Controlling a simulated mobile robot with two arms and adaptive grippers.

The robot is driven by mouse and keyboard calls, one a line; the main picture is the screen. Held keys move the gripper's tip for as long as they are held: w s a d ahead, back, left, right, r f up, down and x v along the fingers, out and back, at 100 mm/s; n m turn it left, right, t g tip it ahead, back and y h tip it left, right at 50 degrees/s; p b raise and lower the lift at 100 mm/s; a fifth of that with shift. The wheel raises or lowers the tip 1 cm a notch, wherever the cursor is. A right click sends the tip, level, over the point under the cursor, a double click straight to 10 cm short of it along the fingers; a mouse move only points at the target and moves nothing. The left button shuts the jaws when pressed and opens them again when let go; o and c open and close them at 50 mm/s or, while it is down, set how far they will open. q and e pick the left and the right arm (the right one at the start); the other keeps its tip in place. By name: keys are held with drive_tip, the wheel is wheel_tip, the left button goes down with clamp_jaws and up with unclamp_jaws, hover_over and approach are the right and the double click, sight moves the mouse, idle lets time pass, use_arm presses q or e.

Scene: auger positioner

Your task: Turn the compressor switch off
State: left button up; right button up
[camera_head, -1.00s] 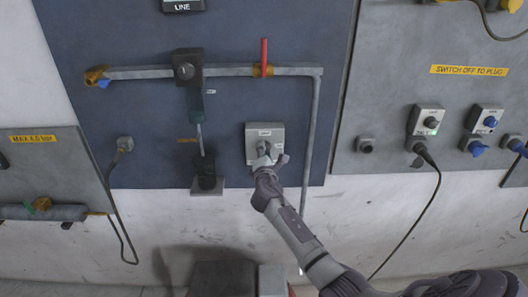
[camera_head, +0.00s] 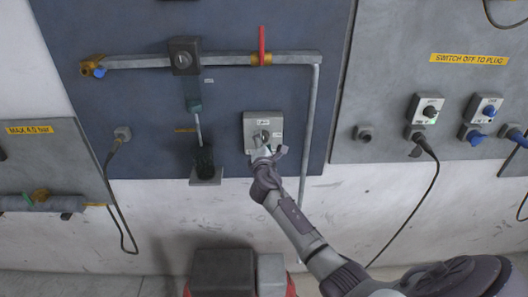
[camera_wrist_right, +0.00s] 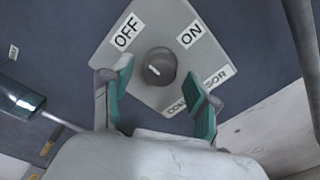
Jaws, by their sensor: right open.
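The compressor switch is a light grey box (camera_head: 263,121) on the dark blue wall panel, with a round grey knob (camera_wrist_right: 159,67). In the right wrist view its labels read OFF at upper left and ON at upper right, and a partly covered compressor label is below. The knob's white mark slants toward the upper left, the OFF side. My right gripper (camera_head: 266,153) is in front of the box's lower part. My left gripper is not in view.
A grey pipe (camera_head: 312,130) runs down to the right of the switch. A red-handled valve (camera_head: 262,45) is above it, and a dark regulator unit (camera_head: 185,57) is at upper left. Sockets with cables (camera_head: 418,132) are on the grey right panel.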

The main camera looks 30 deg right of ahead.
drive_tip(key=v, duration=1.1)
drive_tip(key=shift+d+r, duration=0.1)
drive_tip(key=s+a+f+m+g+y+b, duration=0.15)
drive_tip(key=s+f, duration=0.25)
drive_tip(key=f, duration=0.9)
drive_tip(key=s+a+f+m+g+y+b, duration=0.1)
drive_tip(key=s+a+f+m+g+y, duration=0.3)
drive_tip(key=f, duration=1)
drive_tip(key=s+a+f+n+g+y+b, duration=0.1)
drive_tip(key=s+f, duration=0.4)
drive_tip(key=f, duration=0.8)
drive_tip(key=s+a+f+m+g+y+b, duration=0.1)
drive_tip(key=s+a+f+m+g, duration=0.15)
drive_tip(key=s+f, duration=0.65)
drive_tip(key=s+a+f+m+g+y+b, duration=0.1)
drive_tip(key=s+a+f+m+g, duration=0.15)
drive_tip(key=s+f, duration=0.65)
drive_tip(key=s+f+m+g, duration=0.1)
drive_tip(key=s+f+m, duration=0.1)
drive_tip(key=s, duration=0.8)
drive_tip(key=s+a+f+m+g+b, duration=0.1)
drive_tip(key=s+f+m, duration=0.2)
drive_tip(key=s, duration=0.7)
drive_tip(key=shift+s+a+f+y, duration=0.3)
drive_tip(key=shift+f+y, duration=0.1)
drive_tip(key=shift+y, duration=0.05)
